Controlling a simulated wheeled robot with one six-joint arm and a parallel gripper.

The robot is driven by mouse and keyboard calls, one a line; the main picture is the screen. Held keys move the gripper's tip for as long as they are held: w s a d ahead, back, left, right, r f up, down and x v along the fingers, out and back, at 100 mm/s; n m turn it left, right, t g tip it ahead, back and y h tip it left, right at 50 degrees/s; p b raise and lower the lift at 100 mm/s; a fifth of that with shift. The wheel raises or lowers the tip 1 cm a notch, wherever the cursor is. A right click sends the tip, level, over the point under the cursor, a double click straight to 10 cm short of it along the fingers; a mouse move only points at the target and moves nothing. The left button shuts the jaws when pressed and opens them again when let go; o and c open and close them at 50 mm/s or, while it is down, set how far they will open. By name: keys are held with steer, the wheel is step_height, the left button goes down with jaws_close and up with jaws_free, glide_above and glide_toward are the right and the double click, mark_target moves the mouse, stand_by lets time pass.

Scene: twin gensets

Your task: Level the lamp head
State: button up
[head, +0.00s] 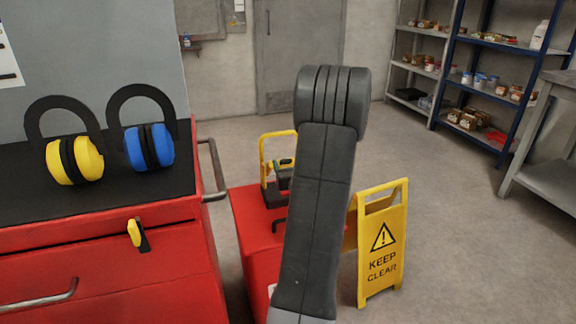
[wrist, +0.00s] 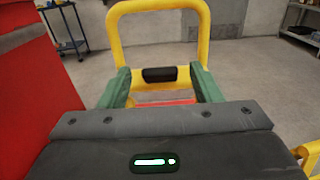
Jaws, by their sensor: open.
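In the wrist view a yellow tubular hoop frame (wrist: 112,30) stands ahead of my gripper (wrist: 160,72). A small dark block, seemingly the lamp head (wrist: 158,75), shows at the hoop's lower crossbar. The two green fingers are apart, one on each side of the dark block in the picture. I cannot tell whether they touch it, and its tilt is hard to judge. In the head view the yellow frame (head: 263,152) stands at the red case (head: 250,240), partly behind my arm.
A yellow "keep clear" sign (head: 383,245) stands just right of my arm. A red cabinet (head: 110,265) at left bears yellow ear defenders (head: 88,158) and blue ones (head: 160,145). Shelving (head: 490,95) and a grey bench (head: 550,175) stand at right. Floor between is clear.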

jaws_close()
stand_by(0.3)
steer(key=shift+w+r+p, duration=0.1)
steer(key=shift+r+p, duration=0.05)
steer(key=shift+p, duration=0.2)
steer(key=r+g+p, duration=0.1)
steer(key=p, duration=0.3)
steer(key=w+g+p, duration=0.1)
steer(key=p, duration=0.3)
steer(key=w+r+g+h+p, duration=0.1)
steer(key=g+p, duration=0.1)
steer(key=p, duration=0.2)
steer(key=shift+a+r, duration=0.35)
steer(key=g+p, duration=0.1)
steer(key=p, duration=0.3)
steer(key=w+r+g+p, duration=0.1)
steer(key=p, duration=0.4)
steer(key=shift+w+a+h, duration=0.2)
steer(key=shift+h, duration=0.2)
steer(key=p, duration=0.2)
steer(key=g+p, duration=0.1)
steer(key=p, duration=0.1)
steer(key=shift+w+a+f, duration=0.1)
steer(key=shift+w, duration=0.2)
steer(key=shift+w+f+g+p, duration=0.2)
steer(key=shift+g+p, duration=0.1)
steer(key=shift+p, duration=0.85)
